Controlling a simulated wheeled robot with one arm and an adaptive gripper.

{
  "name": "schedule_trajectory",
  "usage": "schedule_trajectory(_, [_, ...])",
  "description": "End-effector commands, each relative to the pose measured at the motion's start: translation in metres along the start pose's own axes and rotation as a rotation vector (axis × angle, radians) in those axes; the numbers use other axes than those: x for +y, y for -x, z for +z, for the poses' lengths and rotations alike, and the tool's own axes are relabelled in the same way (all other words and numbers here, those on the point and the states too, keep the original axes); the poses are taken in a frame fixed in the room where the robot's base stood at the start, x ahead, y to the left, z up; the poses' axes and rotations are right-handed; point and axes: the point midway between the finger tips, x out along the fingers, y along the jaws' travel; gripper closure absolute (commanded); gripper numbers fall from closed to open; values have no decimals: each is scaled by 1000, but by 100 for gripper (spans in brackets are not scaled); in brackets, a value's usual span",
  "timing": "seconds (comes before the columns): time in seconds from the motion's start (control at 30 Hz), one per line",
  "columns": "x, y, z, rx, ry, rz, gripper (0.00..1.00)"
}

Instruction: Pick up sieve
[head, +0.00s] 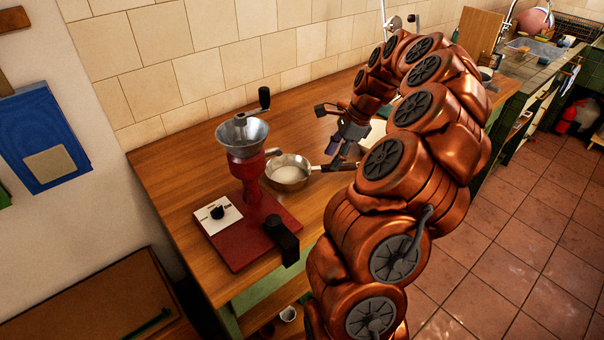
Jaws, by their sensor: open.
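The sieve (289,174) appears to be the round metal bowl with a pale inside on the wooden counter, right of the red grinder. Its dark handle (318,168) points right, toward my gripper. My gripper (334,156) is open at the end of my copper-coloured arm, with its fingers around or just above the handle. I cannot tell whether they touch it. My arm covers the counter right of the gripper, and the far end of the handle is hard to tell from the fingers.
A red grinder (250,184) with a metal funnel and crank stands close left of the sieve on a red base (240,247). The wooden counter (172,180) is clear at its left end. A tiled wall (200,60) runs behind. A sink (535,48) lies far right.

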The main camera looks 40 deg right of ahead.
Motion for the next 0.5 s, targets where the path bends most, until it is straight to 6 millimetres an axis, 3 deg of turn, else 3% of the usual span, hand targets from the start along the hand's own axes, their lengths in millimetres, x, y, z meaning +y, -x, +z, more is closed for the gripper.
schedule_trajectory(0.33, [4, -38, -1, 0, 0, 4, 46])
schedule_trajectory(0.5, [4, -44, -1, -1, 0, 0, 46])
